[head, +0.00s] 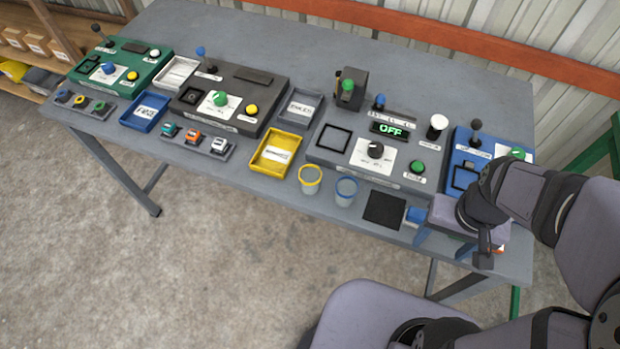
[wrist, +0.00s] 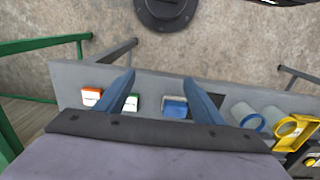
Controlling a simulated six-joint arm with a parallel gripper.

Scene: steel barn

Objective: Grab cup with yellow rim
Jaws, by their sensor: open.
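The cup with the yellow rim (head: 310,183) stands upright on the table, right of a yellow tray. My gripper (head: 442,244) is over the table's front right part, well right of both cups. In the wrist view its two blue fingers (wrist: 158,82) are apart, with nothing held between them.
A black square pad (head: 384,211) lies right of the cups, with a small blue object (head: 415,216) beside it. A control panel (head: 330,155) stands behind the cups. The yellow tray (head: 257,165) is left of the yellow-rimmed cup. The table's front edge runs close before the cups.

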